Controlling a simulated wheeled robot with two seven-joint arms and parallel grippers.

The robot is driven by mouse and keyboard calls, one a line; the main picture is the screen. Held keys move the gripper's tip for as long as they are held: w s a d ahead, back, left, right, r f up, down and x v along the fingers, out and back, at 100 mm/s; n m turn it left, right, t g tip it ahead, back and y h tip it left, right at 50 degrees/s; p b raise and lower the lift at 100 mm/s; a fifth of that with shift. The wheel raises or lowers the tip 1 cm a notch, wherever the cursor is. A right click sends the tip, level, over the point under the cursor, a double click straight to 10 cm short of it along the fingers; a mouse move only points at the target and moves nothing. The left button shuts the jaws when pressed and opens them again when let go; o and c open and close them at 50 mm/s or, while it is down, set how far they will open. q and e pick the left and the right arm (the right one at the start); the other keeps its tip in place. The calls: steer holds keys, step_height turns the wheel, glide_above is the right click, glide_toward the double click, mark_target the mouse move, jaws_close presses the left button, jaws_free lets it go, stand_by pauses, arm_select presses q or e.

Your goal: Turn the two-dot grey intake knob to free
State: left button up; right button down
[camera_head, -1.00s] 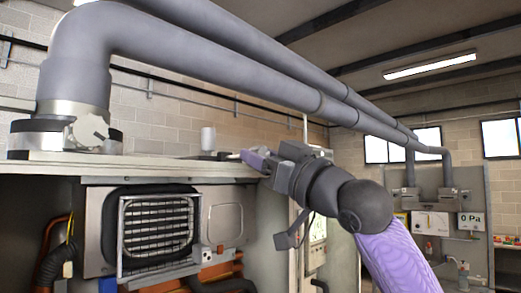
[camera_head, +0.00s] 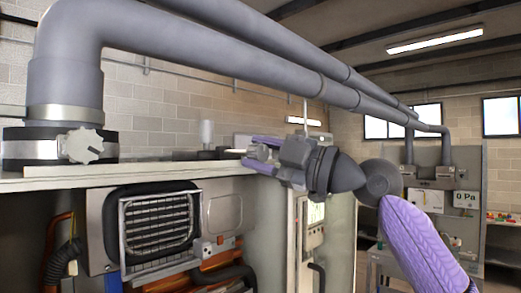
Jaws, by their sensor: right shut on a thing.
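A light grey knob (camera_head: 82,146) sits on the front of the dark and silver collar under the big grey pipe at the left. Its dots are too small to make out. My right gripper (camera_head: 252,154) is well to the right of this knob and apart from it, over the right end of the pale shelf top. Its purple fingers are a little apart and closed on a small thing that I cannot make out. My left gripper is not in view.
The pale shelf top (camera_head: 150,174) runs below the knob, with a small white cylinder (camera_head: 207,133) on it. An open heater with a black grille (camera_head: 157,226) is below. Thick grey pipes (camera_head: 220,55) cross overhead.

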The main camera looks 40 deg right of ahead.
steer(key=shift+n+g, duration=0.4)
steer(key=shift+n, duration=0.7)
steer(key=shift+c, duration=1.6)
jaws_free()
steer(key=shift+s, duration=0.1)
steer(key=b+v, duration=0.5)
steer(key=v, duration=0.5)
